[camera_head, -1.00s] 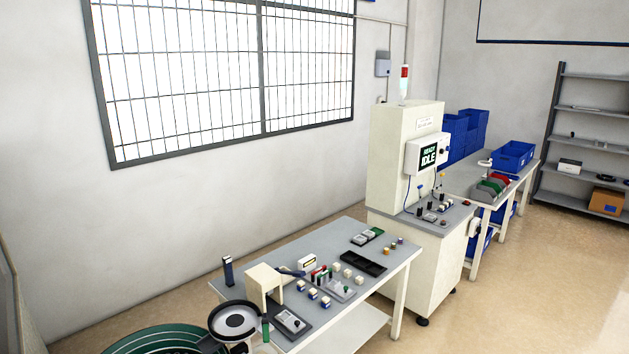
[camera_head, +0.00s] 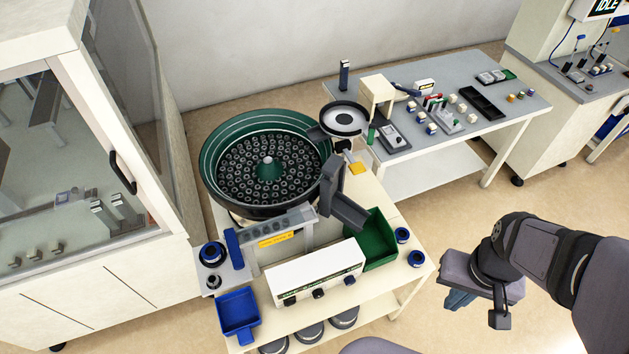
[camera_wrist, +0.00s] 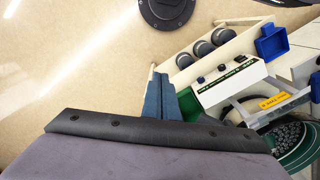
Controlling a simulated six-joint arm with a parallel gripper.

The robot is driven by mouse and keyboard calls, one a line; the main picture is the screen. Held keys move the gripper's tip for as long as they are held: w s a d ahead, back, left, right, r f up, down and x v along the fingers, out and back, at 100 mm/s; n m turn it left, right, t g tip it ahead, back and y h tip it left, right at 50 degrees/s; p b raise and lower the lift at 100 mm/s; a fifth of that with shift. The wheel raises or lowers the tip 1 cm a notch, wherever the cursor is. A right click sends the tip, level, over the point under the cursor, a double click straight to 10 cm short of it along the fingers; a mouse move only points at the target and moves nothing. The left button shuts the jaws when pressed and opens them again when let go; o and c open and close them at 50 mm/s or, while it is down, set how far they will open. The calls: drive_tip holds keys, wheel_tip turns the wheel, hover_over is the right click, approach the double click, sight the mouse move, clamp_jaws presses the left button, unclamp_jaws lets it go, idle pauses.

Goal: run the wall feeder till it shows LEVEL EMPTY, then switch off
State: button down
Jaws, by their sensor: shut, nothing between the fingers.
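A large green bowl feeder (camera_head: 213,150) stands on a white stand, its floor covered with many small dark parts. A smaller dark-rimmed bowl (camera_head: 343,118) with a pale inside sits behind it, nearer the wall. I cannot tell which one is the wall feeder. A white control box (camera_head: 318,272) with several dark knobs is at the stand's front; it also shows in the wrist view (camera_wrist: 229,84). Its markings are too small to read, and no LEVEL EMPTY is legible. My gripper (camera_head: 458,300) is shut and empty, right of the stand; its blue fingers show in the wrist view (camera_wrist: 160,75).
A green bin (camera_head: 376,240) and a blue bin (camera_head: 238,312) flank the control box. A glass-fronted cabinet (camera_head: 70,180) stands left. A grey workbench (camera_head: 450,90) with small items is behind. A screen (camera_head: 604,8) at top right reads IDLE.

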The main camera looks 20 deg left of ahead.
drive_tip(key=w+f+n+t+b, duration=0.1)
drive_tip(key=w+f+n+b, duration=0.35)
drive_tip(key=f, duration=0.55)
drive_tip(key=w+a+f+n+t+b, duration=0.1)
drive_tip(key=w+f+n+b, duration=0.35)
drive_tip(key=f, duration=0.65)
drive_tip(key=w+f+n+t+b, duration=0.1)
drive_tip(key=w+f+n+b, duration=0.35)
drive_tip(key=f, duration=0.55)
drive_tip(key=a+f+n+t+y+b, duration=0.1)
drive_tip(key=a+f+n+y+b, duration=0.35)
drive_tip(key=f, duration=0.85)
drive_tip(key=s+a+f+n+y+b, duration=0.2)
drive_tip(key=s+a+f+n, duration=0.1)
drive_tip(key=s+a+n, duration=0.3)
drive_tip(key=s+a+f+n+y+b, duration=0.3)
drive_tip(key=s+a+n, duration=0.25)
drive_tip(key=a, duration=0.25)
drive_tip(key=s+a+r+n+y, duration=0.1)
drive_tip(key=s+a+r+y, duration=0.2)
drive_tip(key=s, duration=0.3)
drive_tip(key=s+a+r+n+g+y+b, duration=0.1)
drive_tip(key=s+a+r+n+y, duration=0.1)
drive_tip(key=s, duration=0.4)
wheel_tip(320, 180, up, 3)
drive_tip(key=shift+s+a+f+y+b, duration=0.15)
drive_tip(key=shift+s+a+y+b, duration=0.2)
drive_tip(key=shift+a+y, duration=0.45)
drive_tip(key=shift+w, duration=0.1)
